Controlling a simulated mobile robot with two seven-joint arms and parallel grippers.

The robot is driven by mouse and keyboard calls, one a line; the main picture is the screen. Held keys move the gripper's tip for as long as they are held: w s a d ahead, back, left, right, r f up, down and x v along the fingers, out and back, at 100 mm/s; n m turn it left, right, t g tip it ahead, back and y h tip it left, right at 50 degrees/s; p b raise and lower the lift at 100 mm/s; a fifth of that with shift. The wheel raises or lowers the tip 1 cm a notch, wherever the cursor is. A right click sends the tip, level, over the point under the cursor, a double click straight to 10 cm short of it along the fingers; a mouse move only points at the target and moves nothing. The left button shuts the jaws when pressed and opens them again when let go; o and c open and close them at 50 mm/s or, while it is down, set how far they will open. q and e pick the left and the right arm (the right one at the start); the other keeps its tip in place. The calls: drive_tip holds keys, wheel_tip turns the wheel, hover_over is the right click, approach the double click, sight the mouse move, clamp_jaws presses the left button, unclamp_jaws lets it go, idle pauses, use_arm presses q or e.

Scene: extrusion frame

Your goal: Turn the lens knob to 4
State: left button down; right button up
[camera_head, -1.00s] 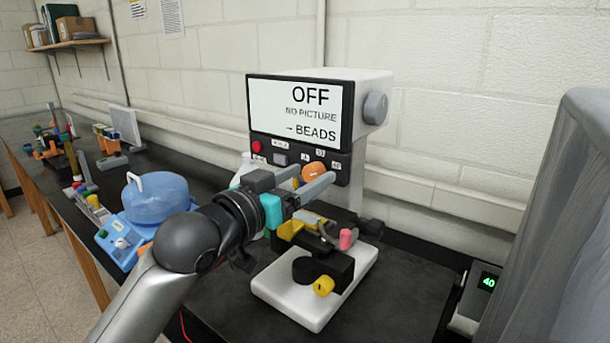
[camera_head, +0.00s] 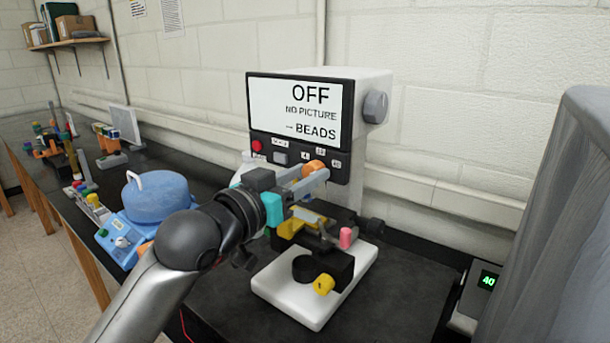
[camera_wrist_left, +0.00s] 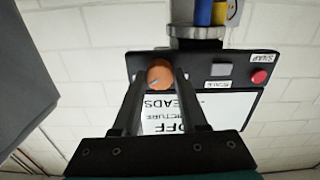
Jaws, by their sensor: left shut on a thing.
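The orange lens knob (camera_head: 314,166) sits on the black front panel, under the screen of a white device. Labels that look like 4 (camera_head: 305,155), 10 and 40 stand around it. My left gripper (camera_head: 308,181) is shut on the knob, one finger on each side. The left wrist view shows the scene upside down, with the orange knob (camera_wrist_left: 159,73) between the fingertips and a pale mark on its face. The knob's pointer setting cannot be read for sure. The screen (camera_head: 298,112) reads OFF, NO PICTURE, BEADS. My right gripper is not in view.
Below my left gripper stands a microscope stage on a white base (camera_head: 320,303), with yellow and pink knobs. A red button (camera_head: 257,146) and a grey button (camera_head: 281,157) are left of the knob. A blue centrifuge-like device (camera_head: 155,200) stands left. A grey curtain-like shape (camera_head: 560,220) is at right.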

use_arm(q)
drive_tip(key=shift+r+n+p, duration=0.1)
drive_tip(key=shift+n+p, duration=0.2)
drive_tip(key=shift+p, duration=0.35)
drive_tip(key=n+p, duration=0.8)
drive_tip(key=p, duration=0.2)
drive_tip(key=shift+n, duration=0.3)
drive_tip(key=shift+n+p, duration=0.65)
drive_tip(key=shift+n, duration=0.15)
drive_tip(key=shift+n+p, duration=0.3)
drive_tip(key=shift+n, duration=0.6)
drive_tip(key=n, duration=0.2)
drive_tip(key=shift+n, duration=0.4)
drive_tip(key=n, duration=0.4)
drive_tip(key=shift+n, duration=0.3)
drive_tip(key=shift+f+n, duration=0.2)
drive_tip(key=shift+n, duration=1.7)
